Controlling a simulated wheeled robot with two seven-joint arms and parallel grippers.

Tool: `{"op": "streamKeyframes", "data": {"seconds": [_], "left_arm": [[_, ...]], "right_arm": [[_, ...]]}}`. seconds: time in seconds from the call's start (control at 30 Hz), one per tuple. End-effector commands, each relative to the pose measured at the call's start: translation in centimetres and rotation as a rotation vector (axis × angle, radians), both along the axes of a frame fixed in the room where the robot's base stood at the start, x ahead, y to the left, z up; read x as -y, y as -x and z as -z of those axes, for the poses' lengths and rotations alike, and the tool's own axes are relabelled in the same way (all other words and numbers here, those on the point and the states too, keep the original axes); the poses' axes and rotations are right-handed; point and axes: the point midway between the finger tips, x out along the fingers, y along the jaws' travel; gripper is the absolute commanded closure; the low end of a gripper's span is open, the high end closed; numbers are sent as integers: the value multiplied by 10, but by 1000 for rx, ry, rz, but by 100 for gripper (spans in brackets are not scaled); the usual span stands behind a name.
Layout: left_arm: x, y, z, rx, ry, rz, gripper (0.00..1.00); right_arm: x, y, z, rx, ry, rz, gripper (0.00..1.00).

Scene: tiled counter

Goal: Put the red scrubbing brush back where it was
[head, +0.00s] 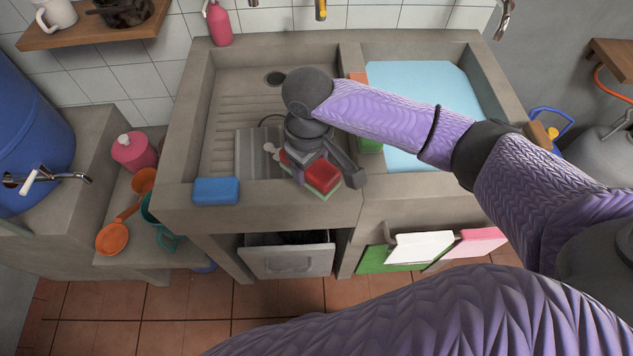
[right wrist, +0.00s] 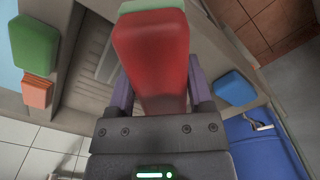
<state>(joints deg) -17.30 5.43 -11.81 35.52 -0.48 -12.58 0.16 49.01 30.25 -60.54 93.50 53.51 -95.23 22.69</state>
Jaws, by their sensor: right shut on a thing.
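The red scrubbing brush (head: 323,176) is at the front rim of the left sink basin, with a green layer at its lower edge. In the right wrist view the red brush (right wrist: 152,62) fills the space between the two fingers, with a green strip at its far end. My right gripper (head: 306,168) points down over the rim and is shut on the brush; its fingers (right wrist: 160,92) flank the brush's sides. Whether the brush touches the rim is unclear. My left gripper is not in view.
A blue sponge (head: 216,191) lies on the rim to the left. Green (right wrist: 34,44) and orange (right wrist: 37,91) blocks lie on the divider, partly behind my arm in the head view. The right basin holds light-blue water (head: 420,85). A grey ribbed board (head: 255,152) is in the left basin.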

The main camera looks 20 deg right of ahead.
Motion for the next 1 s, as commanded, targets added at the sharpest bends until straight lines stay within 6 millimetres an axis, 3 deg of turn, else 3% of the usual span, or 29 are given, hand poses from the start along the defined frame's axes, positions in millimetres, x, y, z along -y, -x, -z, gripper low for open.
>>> {"op": "streamKeyframes", "data": {"seconds": [0.03, 0.23, 0.57, 0.6, 0.7, 0.73, 1.0], "left_arm": [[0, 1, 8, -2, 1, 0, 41], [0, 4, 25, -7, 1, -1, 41], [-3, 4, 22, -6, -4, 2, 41], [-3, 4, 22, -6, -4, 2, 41], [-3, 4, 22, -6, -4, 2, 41], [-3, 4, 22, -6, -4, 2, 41], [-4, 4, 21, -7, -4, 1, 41]], "right_arm": [[0, 0, 14, -3, -1, 0, 89], [0, 1, 55, -2, 0, 0, 89], [0, 0, 55, 1, 0, 0, 89], [0, 0, 55, 1, 0, 0, 28], [0, 0, 55, 1, 0, 0, 7], [0, 0, 55, 1, 0, 0, 0], [0, 0, 51, 3, -1, -1, 0]]}}
